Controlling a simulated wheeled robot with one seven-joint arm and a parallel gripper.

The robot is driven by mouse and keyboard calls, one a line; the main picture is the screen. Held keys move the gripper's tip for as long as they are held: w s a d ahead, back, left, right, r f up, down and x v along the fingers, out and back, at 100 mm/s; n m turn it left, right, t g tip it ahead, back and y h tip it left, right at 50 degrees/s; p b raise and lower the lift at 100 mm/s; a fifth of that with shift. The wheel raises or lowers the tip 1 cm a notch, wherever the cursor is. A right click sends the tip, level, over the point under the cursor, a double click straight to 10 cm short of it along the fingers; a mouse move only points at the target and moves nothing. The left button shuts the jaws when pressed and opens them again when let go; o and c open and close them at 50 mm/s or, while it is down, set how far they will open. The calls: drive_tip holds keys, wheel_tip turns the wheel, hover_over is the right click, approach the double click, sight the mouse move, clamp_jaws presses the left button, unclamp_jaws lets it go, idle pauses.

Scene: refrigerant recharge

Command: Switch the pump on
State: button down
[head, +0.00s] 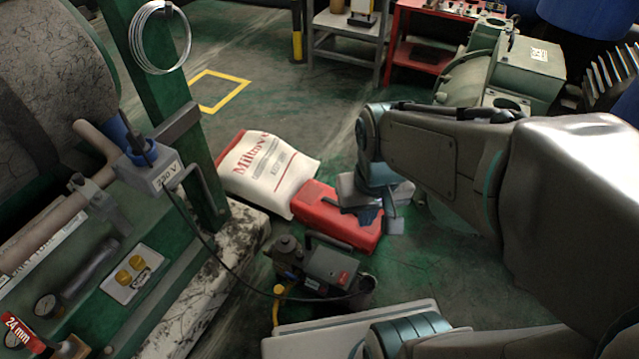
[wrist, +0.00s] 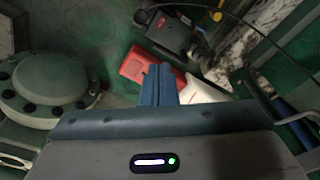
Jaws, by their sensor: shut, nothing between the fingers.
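The pump (head: 318,268) is a small dark grey machine on the floor, left of and nearer than my gripper in the head view. A small red patch, possibly its switch (head: 343,278), shows on its side; I cannot tell its position. The pump also shows at the top of the wrist view (wrist: 172,34), beyond the fingertips. My gripper (head: 368,215) is shut and empty. It hangs over the red case, apart from the pump. Its blue fingers (wrist: 158,70) lie together in the wrist view.
A red case (head: 318,222) and a white sack (head: 268,166) lie behind the pump. A black cable runs from the 230 V box (head: 155,172) to the pump. A green frame (head: 160,100) stands left, and green machinery (head: 515,70) stands at the back right.

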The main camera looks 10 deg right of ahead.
drive_tip(key=w+a+f+m+y+p, duration=0.1)
drive_tip(key=w+a+f+m+p, duration=0.25)
drive_tip(key=w, duration=0.25)
drive_tip(key=w+a+f+m+t+y+p, duration=0.1)
drive_tip(key=w+a+f+m+p, duration=0.1)
drive_tip(key=w+a+m+p, duration=0.25)
drive_tip(key=w+a+f+m+y+p, duration=0.1)
drive_tip(key=w+f+m+p, duration=0.15)
drive_tip(key=w+m, duration=0.35)
drive_tip(key=s+d+f+m+g+h+p, duration=0.1)
drive_tip(key=s+d+f+m+h+p, duration=0.1)
drive_tip(key=f, duration=0.5)
drive_tip(key=s+d+f+m+g+h+p, duration=0.2)
drive_tip(key=s+d+f+m+h+p, duration=0.1)
drive_tip(key=s+f+m+p, duration=0.3)
wheel_tip(320, 180, down, 2)
drive_tip(key=m+h, duration=0.1)
drive_tip(key=m, duration=0.2)
drive_tip(key=shift+d+g, duration=0.3)
drive_tip(key=shift+d, duration=0.05)
drive_tip(key=shift+f, duration=0.15)
